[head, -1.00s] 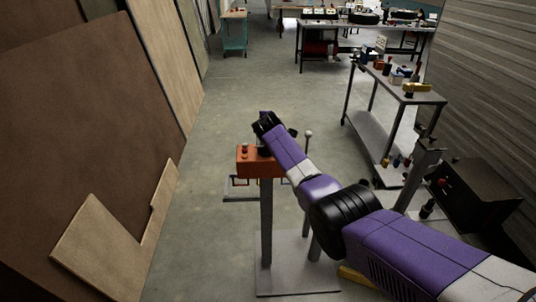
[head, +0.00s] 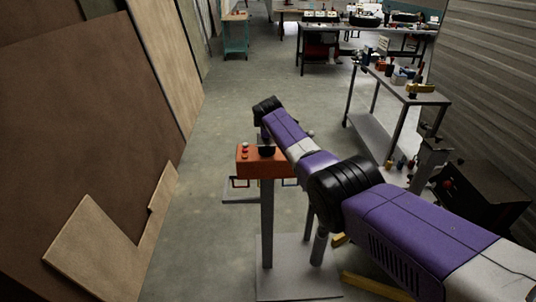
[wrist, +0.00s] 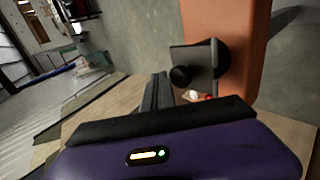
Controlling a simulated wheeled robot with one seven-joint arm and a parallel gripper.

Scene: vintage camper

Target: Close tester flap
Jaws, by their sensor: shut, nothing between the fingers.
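The tester is an orange box (head: 255,168) on a grey post in the head view, with small buttons and a dark round part on top. In the wrist view its orange face (wrist: 243,35) fills the upper right. A grey square plate (wrist: 190,57) with a black knob, which looks like the flap, stands in front of that face, beside a black round part. My gripper (wrist: 160,82) shows as dark fingers, shut and empty, left of the plate and apart from it in the picture. In the head view my arm hides the fingers.
A grey base plate (head: 290,265) carries the tester's post. Wooden boards (head: 90,130) lean at the left. A metal workbench (head: 410,90) with tools and a dark box (head: 480,200) stand at the right.

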